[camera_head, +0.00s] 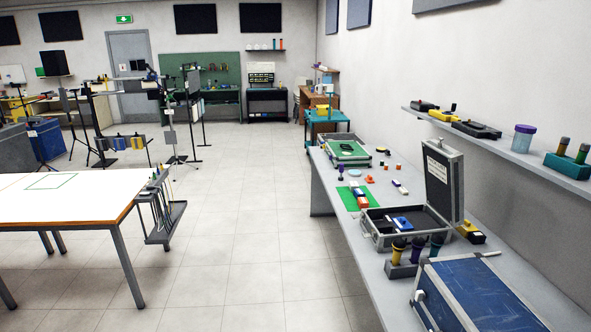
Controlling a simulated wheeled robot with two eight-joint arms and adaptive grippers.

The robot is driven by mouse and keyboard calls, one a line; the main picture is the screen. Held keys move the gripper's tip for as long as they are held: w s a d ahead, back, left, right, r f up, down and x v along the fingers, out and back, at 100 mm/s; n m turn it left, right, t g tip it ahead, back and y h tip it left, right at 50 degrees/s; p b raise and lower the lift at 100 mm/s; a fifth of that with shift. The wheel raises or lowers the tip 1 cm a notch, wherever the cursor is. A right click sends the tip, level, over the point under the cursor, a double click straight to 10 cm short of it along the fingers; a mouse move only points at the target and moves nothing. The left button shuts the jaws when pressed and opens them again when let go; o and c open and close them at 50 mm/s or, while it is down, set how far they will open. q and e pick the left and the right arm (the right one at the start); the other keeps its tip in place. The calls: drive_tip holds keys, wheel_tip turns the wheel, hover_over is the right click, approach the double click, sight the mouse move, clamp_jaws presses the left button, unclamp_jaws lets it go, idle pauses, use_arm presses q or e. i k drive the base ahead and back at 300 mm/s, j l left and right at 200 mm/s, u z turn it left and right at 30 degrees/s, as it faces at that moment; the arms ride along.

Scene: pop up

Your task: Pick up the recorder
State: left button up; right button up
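Neither of my grippers shows. I cannot tell for sure which item is the recorder. Several small devices could be it. A small blue device (402,223) lies in an open grey case (378,244) on the right bench. A yellow and black device (471,232) lies beside that case, near the wall. On the wall shelf are a yellow and black device (441,115) and a flat black device (476,129). All are small in view, and their details are unclear.
The grey bench (335,207) runs along the right wall, with a blue flight case (480,296) at its near end. A holder with several upright microphones (398,250) stands behind it. A white table (75,205) stands left. The floor between (235,245) is clear.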

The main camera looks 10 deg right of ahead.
sight(362, 202)
drive_tip(key=i+z, duration=0.4)
drive_tip(key=i+j+z, duration=0.2)
drive_tip(key=z, duration=0.15)
drive_tip(key=i+j+z, duration=0.55)
drive_tip(key=z, duration=0.2)
drive_tip(key=i+j+z, duration=0.25)
drive_tip(key=j+z, duration=0.25)
drive_tip(key=j, duration=0.2)
drive_tip(key=i+j+z, duration=0.2)
drive_tip(key=j, duration=0.2)
drive_tip(key=i+j+u, duration=0.15)
drive_tip(key=i+j, duration=0.25)
drive_tip(key=i+j+u, duration=0.15)
drive_tip(key=i+j, duration=0.15)
drive_tip(key=i, duration=0.2)
drive_tip(key=i+j+u, duration=0.2)
drive_tip(key=i, duration=0.25)
drive_tip(key=j, duration=0.1)
